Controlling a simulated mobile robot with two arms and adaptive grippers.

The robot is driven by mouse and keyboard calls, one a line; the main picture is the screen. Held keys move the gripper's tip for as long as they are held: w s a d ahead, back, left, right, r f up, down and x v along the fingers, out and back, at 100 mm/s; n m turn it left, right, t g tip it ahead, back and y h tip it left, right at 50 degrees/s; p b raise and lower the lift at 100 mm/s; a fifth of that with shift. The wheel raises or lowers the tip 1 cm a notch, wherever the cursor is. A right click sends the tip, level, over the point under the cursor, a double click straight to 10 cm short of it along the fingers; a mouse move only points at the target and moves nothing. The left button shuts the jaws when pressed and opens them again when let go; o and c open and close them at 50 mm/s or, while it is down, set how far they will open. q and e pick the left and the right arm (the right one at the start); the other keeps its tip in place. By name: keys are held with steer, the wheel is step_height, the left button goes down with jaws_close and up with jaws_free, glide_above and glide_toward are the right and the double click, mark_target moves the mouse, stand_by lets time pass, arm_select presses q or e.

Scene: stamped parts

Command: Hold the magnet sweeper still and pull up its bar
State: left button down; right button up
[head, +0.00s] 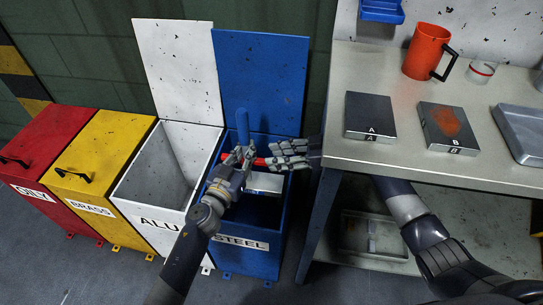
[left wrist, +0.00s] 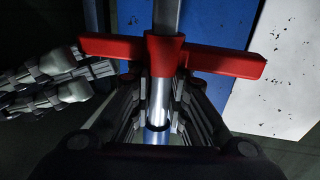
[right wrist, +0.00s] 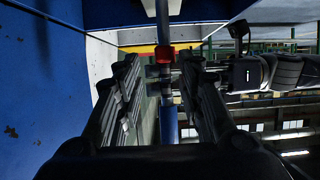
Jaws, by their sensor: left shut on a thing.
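The magnet sweeper has a blue handle (head: 242,125), a red cross bar (head: 270,160) and a silver head (head: 263,183). It stands over the open blue STEEL bin (head: 254,264). My left gripper (head: 240,155) is shut on its shaft, just beside the red bar; the shaft (left wrist: 160,98) shows between its fingers in the left wrist view, along with the red bar (left wrist: 215,58). My right gripper (head: 287,158) is open at one end of the bar. In the right wrist view the red bar end (right wrist: 165,54) shows between its spread fingers, with no grip visible.
An open white ALU bin (head: 150,215), a yellow BRASS bin (head: 95,205) and a red bin (head: 35,160) stand to the left. A bench (head: 350,155) at right holds blocks A (head: 370,115) and B (head: 448,128), a red mug (head: 427,52) and a tray (head: 522,130).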

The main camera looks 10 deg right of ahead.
steer(key=v, duration=0.9)
steer(key=shift+r, duration=0.2)
steer(key=shift+d, duration=0.1)
arm_select(q)
steer(key=c, duration=1.5)
jaws_free()
steer(key=shift+o, duration=0.2)
